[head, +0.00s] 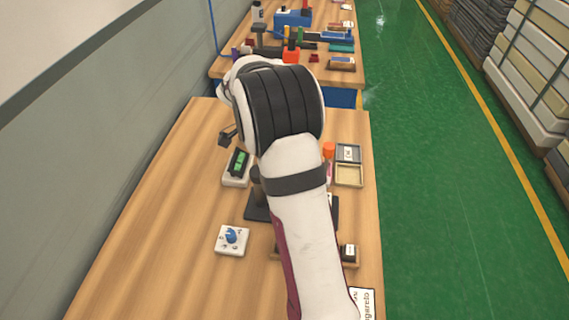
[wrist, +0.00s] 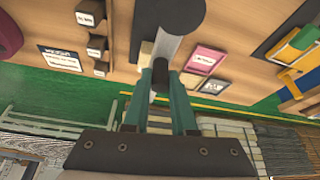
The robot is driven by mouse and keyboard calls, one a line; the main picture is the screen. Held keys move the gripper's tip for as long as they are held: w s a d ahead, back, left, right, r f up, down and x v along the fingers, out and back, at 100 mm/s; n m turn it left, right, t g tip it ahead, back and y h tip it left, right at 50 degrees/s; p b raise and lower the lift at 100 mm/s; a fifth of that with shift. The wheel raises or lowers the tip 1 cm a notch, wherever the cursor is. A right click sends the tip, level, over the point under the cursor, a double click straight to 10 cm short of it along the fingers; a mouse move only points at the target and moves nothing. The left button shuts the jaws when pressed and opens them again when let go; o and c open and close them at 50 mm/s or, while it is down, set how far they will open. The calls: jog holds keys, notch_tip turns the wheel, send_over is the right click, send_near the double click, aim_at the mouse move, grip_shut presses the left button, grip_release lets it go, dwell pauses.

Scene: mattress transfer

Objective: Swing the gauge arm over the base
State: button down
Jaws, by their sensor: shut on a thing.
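In the wrist view my gripper (wrist: 160,95) has its two teal fingers closed around a pale grey bar, which looks like the gauge arm (wrist: 168,48). In the head view my own arm covers the gripper and most of the gauge. A dark plate, likely the base (head: 256,207), shows on the left side of my arm, with a dark upright part above it. Where the arm lies over the base cannot be told.
A white box with a blue knob (head: 232,239) and a device with a green screen (head: 237,166) lie left of my arm. Small trays (head: 349,175) lie on the right. A second table (head: 345,82) with tools stands behind. Bare wood is at the front left.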

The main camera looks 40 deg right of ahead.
jog(key=shift+a, duration=0.1)
jog(key=c, duration=0.7)
grip_release()
jog(key=shift+c, duration=0.2)
jog(key=v, duration=1.5)
jog(key=shift+r, duration=0.4)
jog(key=shift+a, duration=0.1)
jog(key=s+a+f+n+y, duration=0.2)
jog(key=s+a+n, duration=0.4)
jog(key=s, duration=0.3)
jog(key=s+a+f+n+t+y, duration=0.1)
jog(key=s+a+f+n, duration=0.2)
jog(key=s+a+n, duration=0.3)
jog(key=s+a+f+n+t+y, duration=0.1)
jog(key=s+a+f+n+y, duration=0.1)
jog(key=s+a+n, duration=0.5)
jog(key=s+f, duration=0.1)
jog(key=s, duration=0.4)
jog(key=shift+s+y, duration=0.3)
